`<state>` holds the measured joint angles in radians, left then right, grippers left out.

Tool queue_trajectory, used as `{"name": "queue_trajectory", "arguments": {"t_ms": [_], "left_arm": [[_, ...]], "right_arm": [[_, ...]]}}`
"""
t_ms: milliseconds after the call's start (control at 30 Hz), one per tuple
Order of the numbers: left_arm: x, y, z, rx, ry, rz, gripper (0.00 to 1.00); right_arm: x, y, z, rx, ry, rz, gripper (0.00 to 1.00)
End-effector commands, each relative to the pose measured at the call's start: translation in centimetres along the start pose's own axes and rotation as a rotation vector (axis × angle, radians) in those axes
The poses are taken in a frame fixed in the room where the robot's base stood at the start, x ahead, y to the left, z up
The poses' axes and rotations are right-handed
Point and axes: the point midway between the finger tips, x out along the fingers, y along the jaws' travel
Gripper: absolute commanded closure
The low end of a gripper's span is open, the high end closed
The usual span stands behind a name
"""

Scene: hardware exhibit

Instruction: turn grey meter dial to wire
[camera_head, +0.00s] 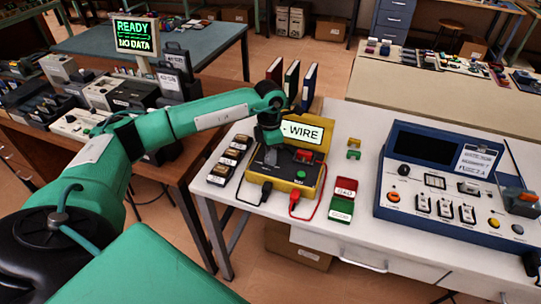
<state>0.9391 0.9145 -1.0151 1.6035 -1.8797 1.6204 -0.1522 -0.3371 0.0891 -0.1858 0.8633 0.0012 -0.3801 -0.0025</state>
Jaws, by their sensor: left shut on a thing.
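The yellow meter (282,181) stands open on the white table, with a bright screen (302,132) reading WIRE in its raised lid. Its dark panel has a green button (300,174) and a red part at the upper right. A small grey part (304,156) shows on the panel; I cannot tell whether it belongs to the dial. My left gripper (270,148) points down over the panel's left part and is shut on the grey dial, which it mostly hides. My right gripper is not in view.
Black and red leads hang at the meter's front. Battery-like blocks (230,160) lie left of it, red and green tags (342,207) right of it. A blue console (455,185) fills the table's right. Binders (290,82) stand behind. A READY, NO DATA sign (136,36) stands back left.

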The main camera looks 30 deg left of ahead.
Motion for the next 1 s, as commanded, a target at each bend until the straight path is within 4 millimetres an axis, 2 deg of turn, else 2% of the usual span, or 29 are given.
{"name": "queue_trajectory", "arguments": {"t_ms": [567, 600, 700, 1000], "left_arm": [[-0.19, 0.08, 0.05, 0.031, -0.001, 0.002, 0.91], [-0.2, 0.08, 0.06, 0.03, -0.001, 0.002, 0.62], [-0.17, 0.07, 0.05, 0.03, -0.001, 0.002, 0.47], [-0.23, 0.03, 0.04, 0.03, 0.0, 0.001, 0.47]], "right_arm": [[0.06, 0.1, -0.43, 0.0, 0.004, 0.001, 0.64], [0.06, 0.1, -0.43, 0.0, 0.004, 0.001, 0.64], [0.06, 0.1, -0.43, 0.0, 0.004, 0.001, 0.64], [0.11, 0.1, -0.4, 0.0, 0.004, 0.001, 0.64]]}}
